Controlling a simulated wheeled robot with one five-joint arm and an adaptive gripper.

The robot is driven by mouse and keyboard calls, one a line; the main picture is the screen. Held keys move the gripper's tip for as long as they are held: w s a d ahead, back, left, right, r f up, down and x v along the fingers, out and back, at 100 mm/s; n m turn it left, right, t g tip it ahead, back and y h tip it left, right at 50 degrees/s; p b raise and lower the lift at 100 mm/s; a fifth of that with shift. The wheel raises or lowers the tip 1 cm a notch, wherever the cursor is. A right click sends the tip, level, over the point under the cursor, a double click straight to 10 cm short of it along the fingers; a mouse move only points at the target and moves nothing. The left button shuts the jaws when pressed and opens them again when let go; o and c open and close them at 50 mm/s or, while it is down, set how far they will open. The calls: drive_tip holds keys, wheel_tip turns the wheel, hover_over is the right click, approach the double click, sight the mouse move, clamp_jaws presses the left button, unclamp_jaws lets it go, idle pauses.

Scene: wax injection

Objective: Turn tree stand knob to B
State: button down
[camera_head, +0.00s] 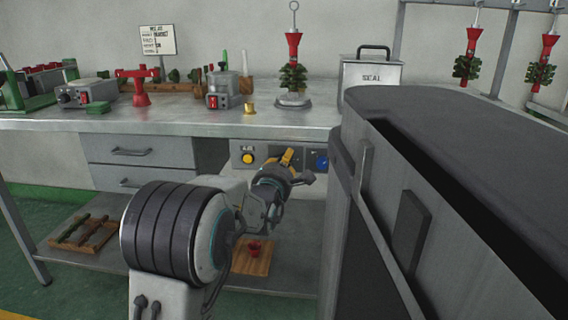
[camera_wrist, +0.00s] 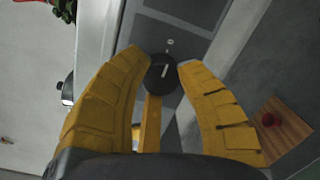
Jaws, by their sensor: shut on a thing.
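The black knob (camera_wrist: 160,78) sits on the grey panel, between the tips of my yellow gripper fingers (camera_wrist: 162,62) in the wrist view. My gripper is shut on it. A white pointer line on the knob points up the picture, leaning slightly right. A small pale mark is on the panel just beyond the knob; its letter is too small to read. In the head view my gripper (camera_head: 287,158) reaches the control panel (camera_head: 235,147) under the bench's front edge, and hides the knob there. The tree stand (camera_head: 293,99) with its green wax tree stands on the bench above.
A yellow knob (camera_head: 248,158) and a blue knob (camera_head: 321,162) flank my gripper on the panel. A large grey cabinet (camera_head: 440,200) stands close on the right. A wooden board (camera_head: 252,262) with a red piece lies on the lower shelf.

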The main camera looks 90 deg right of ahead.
drive_tip(key=shift+r, duration=0.2)
drive_tip(key=c, duration=0.8)
unclamp_jaws()
drive_tip(key=shift+f, duration=0.15)
drive_tip(key=v, duration=1.2)
